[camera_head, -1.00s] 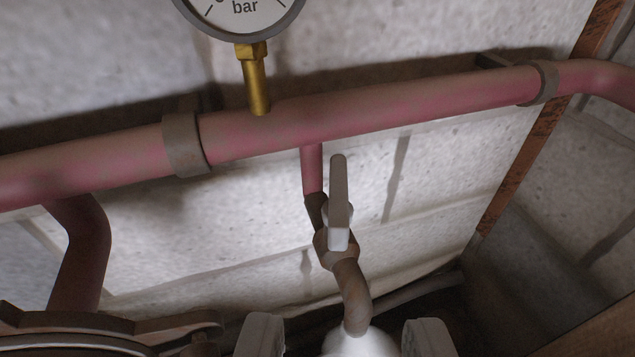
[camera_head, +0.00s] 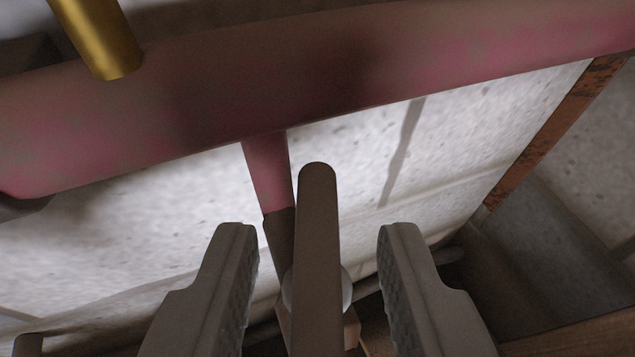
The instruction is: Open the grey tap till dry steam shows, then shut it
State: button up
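The grey tap's lever (camera_head: 318,245) stands in the middle of the view, in line with the short pink branch pipe (camera_head: 267,168) above it. My gripper (camera_head: 318,240) is open, with one finger on each side of the lever and a visible gap to both. The tap's body (camera_head: 280,240) is mostly hidden behind the lever. The tap's outlet and whatever lies below it are out of sight. No steam shows.
A thick pink pipe (camera_head: 330,75) crosses the top of the view, close above the lever. A brass gauge stem (camera_head: 98,38) meets it at upper left. A pale wall (camera_head: 150,230) lies behind, with a rusty upright strip (camera_head: 555,130) at right.

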jog(key=shift+x, duration=0.9)
jog(key=shift+c, duration=0.4)
grip_shut()
jog(key=shift+r+n+y, duration=0.1)
jog(key=shift+n+y, duration=0.4)
jog(key=shift+d+n+y, duration=0.1)
jog(key=shift+n+y, duration=0.8)
jog(key=shift+y, duration=0.2)
jog(key=shift+n+g+y, duration=0.5)
jog(key=shift+n+y, duration=0.4)
jog(key=shift+y, duration=0.1)
